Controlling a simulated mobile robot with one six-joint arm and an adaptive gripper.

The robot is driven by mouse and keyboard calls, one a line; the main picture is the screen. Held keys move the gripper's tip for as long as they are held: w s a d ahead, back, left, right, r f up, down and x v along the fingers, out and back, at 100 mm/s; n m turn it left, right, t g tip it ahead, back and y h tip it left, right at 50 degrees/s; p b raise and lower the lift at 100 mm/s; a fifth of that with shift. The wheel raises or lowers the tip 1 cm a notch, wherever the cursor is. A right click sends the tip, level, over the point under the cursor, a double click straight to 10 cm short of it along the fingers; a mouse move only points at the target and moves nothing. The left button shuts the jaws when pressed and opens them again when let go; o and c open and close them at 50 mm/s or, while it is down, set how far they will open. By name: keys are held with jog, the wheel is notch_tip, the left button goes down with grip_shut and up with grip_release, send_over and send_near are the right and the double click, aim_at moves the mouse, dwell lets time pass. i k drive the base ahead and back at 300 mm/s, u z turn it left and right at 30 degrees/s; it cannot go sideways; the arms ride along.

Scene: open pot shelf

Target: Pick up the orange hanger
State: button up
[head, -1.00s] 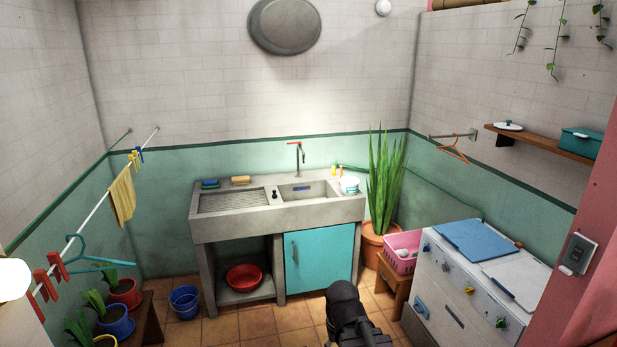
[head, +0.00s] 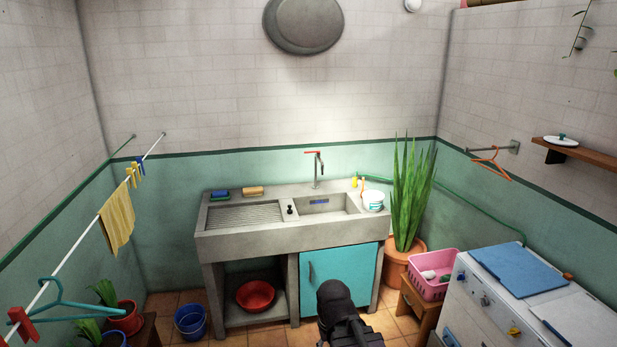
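The orange hanger (head: 491,164) hangs from a short metal rail (head: 495,148) on the right wall, left of the wooden shelf. Part of my dark arm shows at the bottom centre, in front of the sink cabinet, well below and to the left of the hanger. I cannot make out the gripper's fingers, so its opening is hidden. The hanger is apart from my arm.
A white machine (head: 500,300) with a blue board (head: 518,268) stands below the hanger. A pink basket (head: 433,274) and a tall potted plant (head: 408,195) are left of it. The concrete sink (head: 250,242) fills the middle. A clothesline (head: 75,250) runs along the left.

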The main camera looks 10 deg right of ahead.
aim_at(506, 176)
jog(key=z, duration=0.05)
jog(key=i, duration=2.25)
jog(key=z, duration=1)
jog(key=i, duration=0.55)
jog(key=z, duration=0.85)
jog(key=i, duration=0.8)
jog(key=z, duration=0.45)
